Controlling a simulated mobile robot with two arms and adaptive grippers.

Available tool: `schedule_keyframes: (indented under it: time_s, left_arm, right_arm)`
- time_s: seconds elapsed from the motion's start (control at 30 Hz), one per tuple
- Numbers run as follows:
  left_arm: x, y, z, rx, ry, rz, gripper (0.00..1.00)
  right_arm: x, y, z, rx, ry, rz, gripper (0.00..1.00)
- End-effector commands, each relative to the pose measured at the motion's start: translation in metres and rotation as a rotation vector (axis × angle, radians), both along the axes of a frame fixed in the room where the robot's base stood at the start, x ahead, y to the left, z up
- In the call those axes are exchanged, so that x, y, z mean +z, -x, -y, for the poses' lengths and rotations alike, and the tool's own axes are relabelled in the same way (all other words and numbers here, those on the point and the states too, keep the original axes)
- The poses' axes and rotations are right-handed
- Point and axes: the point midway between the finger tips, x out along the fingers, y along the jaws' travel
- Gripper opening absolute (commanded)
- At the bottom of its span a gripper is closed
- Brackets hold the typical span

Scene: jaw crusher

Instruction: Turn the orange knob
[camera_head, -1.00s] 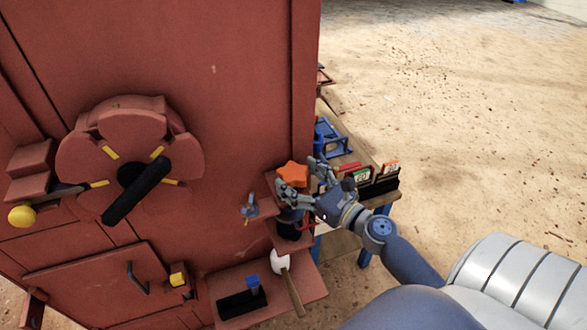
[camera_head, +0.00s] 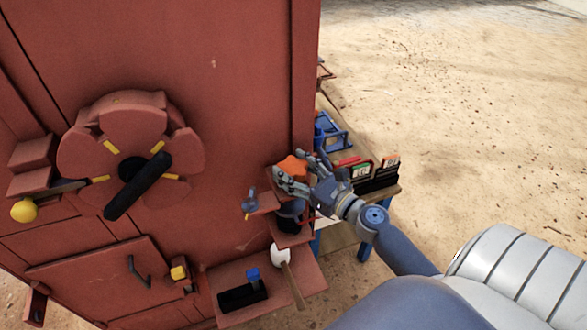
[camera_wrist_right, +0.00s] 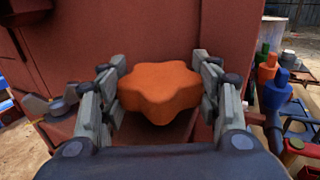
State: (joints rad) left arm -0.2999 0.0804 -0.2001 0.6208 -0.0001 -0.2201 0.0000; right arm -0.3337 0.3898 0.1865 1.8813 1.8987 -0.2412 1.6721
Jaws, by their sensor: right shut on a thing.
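The orange knob (camera_head: 292,165) is star-shaped with rounded lobes and sits on a red bracket at the right edge of the red machine. It also shows large in the right wrist view (camera_wrist_right: 160,88). My right gripper (camera_head: 296,178) reaches it from the right and is shut on it. In the right wrist view its fingers (camera_wrist_right: 160,95) stand on the left and right sides of the knob. In the head view the fingers cover part of the knob. My left gripper is not in view.
A dial with a black handle (camera_head: 138,186) and a yellow ball lever (camera_head: 24,211) are on the machine's left. A shelf (camera_head: 308,278) below holds a white-headed mallet (camera_head: 280,254). A table (camera_head: 336,240) with blue and red items stands behind. Sandy ground lies open to the right.

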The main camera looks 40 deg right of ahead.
Motion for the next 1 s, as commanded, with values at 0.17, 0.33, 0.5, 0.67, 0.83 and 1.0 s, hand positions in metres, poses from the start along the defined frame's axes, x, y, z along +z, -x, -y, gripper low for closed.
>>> schedule_keyframes:
  time_s: [0.17,0.33,0.5,0.67,0.83,1.0]
  left_arm:
    - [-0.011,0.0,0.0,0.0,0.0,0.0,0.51]
    - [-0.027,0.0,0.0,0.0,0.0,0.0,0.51]
    - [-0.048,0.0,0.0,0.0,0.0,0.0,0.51]
    - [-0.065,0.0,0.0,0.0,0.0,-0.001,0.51]
    - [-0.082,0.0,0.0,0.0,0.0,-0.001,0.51]
    - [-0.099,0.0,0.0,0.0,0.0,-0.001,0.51]
  right_arm:
    - [-0.003,0.0,0.001,0.055,0.004,0.001,0.34]
    - [-0.004,-0.001,0.002,0.161,0.005,0.002,0.34]
    - [-0.005,-0.001,0.002,0.309,0.005,0.002,0.34]
    - [-0.004,-0.002,0.003,0.46,0.004,0.003,0.34]
    - [-0.003,-0.003,0.003,0.621,0.004,0.004,0.34]
    - [-0.002,-0.003,0.003,0.781,0.003,0.005,0.34]
